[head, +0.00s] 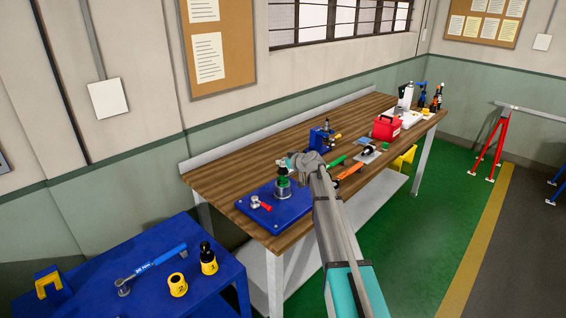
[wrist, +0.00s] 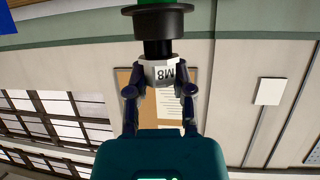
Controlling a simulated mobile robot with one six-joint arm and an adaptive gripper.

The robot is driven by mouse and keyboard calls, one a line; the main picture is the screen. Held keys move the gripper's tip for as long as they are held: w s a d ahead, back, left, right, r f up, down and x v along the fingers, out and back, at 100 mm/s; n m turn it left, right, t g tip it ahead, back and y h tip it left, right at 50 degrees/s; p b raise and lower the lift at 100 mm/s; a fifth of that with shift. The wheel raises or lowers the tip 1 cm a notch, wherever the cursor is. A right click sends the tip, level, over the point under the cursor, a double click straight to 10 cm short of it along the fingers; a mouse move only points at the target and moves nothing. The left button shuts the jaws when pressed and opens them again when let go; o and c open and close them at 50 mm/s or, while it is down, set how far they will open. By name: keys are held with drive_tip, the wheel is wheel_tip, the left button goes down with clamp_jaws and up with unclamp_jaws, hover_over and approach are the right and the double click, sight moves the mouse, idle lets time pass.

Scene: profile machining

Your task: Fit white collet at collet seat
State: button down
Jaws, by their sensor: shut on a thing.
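My gripper (wrist: 160,90) is shut on the white collet (wrist: 160,70), which carries an upside-down "M8" label. In the wrist view, the collet's far end meets or overlaps a black stem (wrist: 157,48). A wide black flange (wrist: 156,22) and a green part lie beyond that stem. I cannot tell whether the collet touches the stem or is only in line with it. In the head view, a green and dark post (head: 282,187) stands on a blue plate (head: 272,212). My arm's end is just above and beside the post, and the collet is not clearly visible there.
A clamp with a red handle (head: 260,203) is on the same plate. A blue vise-like fixture (head: 322,138), a red box (head: 387,127) and several tools are farther along the wooden bench (head: 222,182). A blue cart (head: 205,285) holds a wrench (head: 150,268) and yellow-black holders.

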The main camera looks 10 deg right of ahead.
drive_tip(key=shift+f+b, duration=0.45)
drive_tip(key=shift+f, duration=0.05)
drive_tip(key=shift+c, duration=2)
unclamp_jaws()
drive_tip(key=shift+r, duration=0.1)
